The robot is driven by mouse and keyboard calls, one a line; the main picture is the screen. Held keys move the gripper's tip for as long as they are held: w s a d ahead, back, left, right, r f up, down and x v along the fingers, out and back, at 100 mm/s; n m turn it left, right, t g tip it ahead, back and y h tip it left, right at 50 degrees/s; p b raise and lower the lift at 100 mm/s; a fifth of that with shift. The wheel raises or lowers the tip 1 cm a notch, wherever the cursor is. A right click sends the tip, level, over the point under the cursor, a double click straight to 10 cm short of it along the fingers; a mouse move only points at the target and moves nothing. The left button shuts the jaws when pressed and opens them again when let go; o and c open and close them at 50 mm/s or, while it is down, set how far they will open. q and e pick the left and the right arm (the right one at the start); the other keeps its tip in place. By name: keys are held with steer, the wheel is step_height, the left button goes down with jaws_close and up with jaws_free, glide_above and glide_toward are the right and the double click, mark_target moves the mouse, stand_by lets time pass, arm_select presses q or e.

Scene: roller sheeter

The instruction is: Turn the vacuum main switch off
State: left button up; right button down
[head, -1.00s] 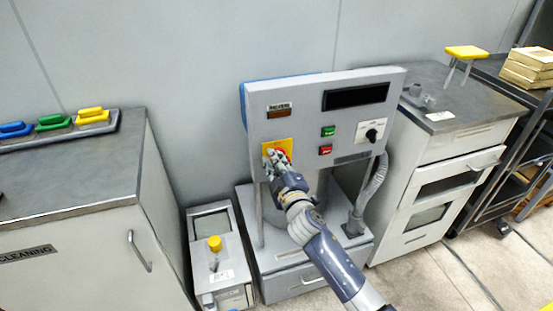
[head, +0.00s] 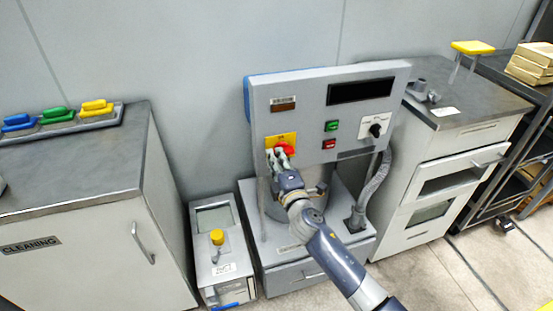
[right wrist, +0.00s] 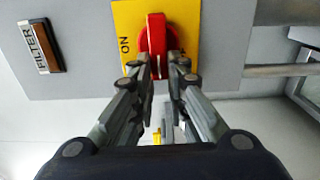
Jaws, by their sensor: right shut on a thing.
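The vacuum main switch is a red rotary handle (head: 286,148) on a yellow plate (head: 271,141) at the lower left of the grey machine's front panel. In the right wrist view the red handle (right wrist: 157,33) stands upright in the picture on the yellow plate (right wrist: 128,18). "ON" is printed to its left; the marking at its lower right is mostly hidden by a finger. My right gripper (head: 280,155) is at the switch, its fingertips (right wrist: 160,58) on either side of the handle's lower end, shut on it. My left gripper is not clearly in view.
Green (head: 331,126) and red (head: 329,144) buttons and a black selector knob (head: 375,130) sit right of the switch. A filter label (right wrist: 40,47) is nearby. A hose (head: 375,185) hangs at the machine's right. Cabinets stand on both sides.

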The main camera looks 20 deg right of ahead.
steer(key=shift+f, duration=0.1)
steer(key=c, duration=1.6)
jaws_free()
steer(key=s, duration=1.2)
steer(key=shift+d, duration=0.2)
